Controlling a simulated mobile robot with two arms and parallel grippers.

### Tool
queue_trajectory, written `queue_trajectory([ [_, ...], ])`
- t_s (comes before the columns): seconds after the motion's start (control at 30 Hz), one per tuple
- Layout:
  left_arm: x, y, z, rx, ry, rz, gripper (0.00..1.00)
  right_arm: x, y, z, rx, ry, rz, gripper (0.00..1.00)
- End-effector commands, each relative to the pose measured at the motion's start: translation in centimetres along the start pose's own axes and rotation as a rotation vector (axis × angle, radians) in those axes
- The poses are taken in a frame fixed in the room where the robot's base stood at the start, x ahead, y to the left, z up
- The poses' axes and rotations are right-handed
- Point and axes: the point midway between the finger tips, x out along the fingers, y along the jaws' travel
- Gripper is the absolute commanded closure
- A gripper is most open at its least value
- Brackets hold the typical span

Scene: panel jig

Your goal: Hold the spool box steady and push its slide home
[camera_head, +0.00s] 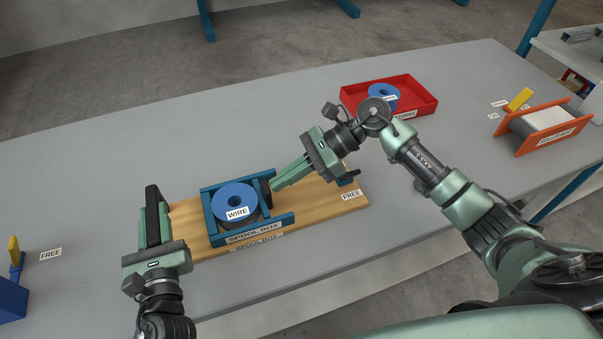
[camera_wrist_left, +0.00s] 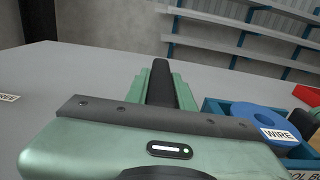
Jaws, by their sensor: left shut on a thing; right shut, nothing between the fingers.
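The spool box (camera_head: 253,237), a blue frame, sits on a wooden board (camera_head: 318,207). A blue spool labelled WIRE (camera_head: 235,193) lies inside it; the spool also shows in the left wrist view (camera_wrist_left: 256,117). A dark piece (camera_head: 266,188), perhaps the slide's end, shows at the box's right side. My left gripper (camera_head: 153,220) is shut on a black bar (camera_head: 152,195) left of the box; the bar also shows between its fingers in the left wrist view (camera_wrist_left: 160,85). My right gripper (camera_head: 274,187) is shut and empty, its tips at the dark piece; I cannot tell whether they touch.
A red tray (camera_head: 418,103) with another blue spool (camera_head: 384,91) stands behind. An orange-sided roller stand (camera_head: 539,129) is far right; a blue block (camera_head: 12,299) is far left.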

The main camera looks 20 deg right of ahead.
Motion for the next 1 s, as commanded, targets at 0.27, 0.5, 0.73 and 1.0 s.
queue_trajectory([
  [0.27,-0.1,-0.8,0.0,-0.002,-0.002,-0.017,1.0,1.0,0.5,0.6,-0.002,-0.013,0.017,1.0],
  [0.5,-0.1,-0.8,0.0,-0.003,-0.003,-0.019,1.0,0.4,0.6,0.2,-0.001,-0.012,0.017,1.0],
  [0.73,-0.1,-0.7,0.0,-0.004,-0.001,-0.015,1.0,-3.7,0.1,-2.1,0.004,0.001,0.0,1.0],
  [1.0,-0.1,-0.5,0.0,-0.003,-0.001,-0.012,1.0,-10.1,-0.1,-2.0,0.002,0.002,-0.004,1.0],
])
